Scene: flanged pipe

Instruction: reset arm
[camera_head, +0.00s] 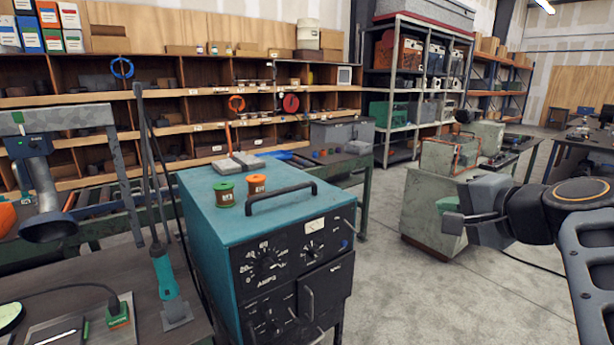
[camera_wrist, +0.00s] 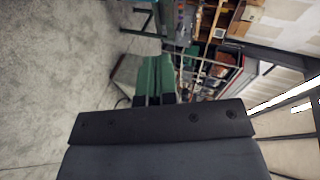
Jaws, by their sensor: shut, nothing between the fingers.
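My gripper (camera_head: 447,213) is at the right of the head view, at the end of my arm, held in the air over open floor. It points left, toward the teal welding machine (camera_head: 262,240), with a clear gap between them. In the wrist view, my gripper (camera_wrist: 154,100) has its dark fingertips together and nothing between them. The grey flanged pipe (camera_head: 44,190) is at the far left of the head view, apart from my gripper.
Two wire spools, green (camera_head: 224,194) and orange (camera_head: 256,184), stand on the welding machine. A grey-green machine (camera_head: 432,205) stands behind my gripper. Wooden shelving (camera_head: 190,92) lines the back wall. Bare concrete floor (camera_head: 385,290) lies between the welding machine and my arm.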

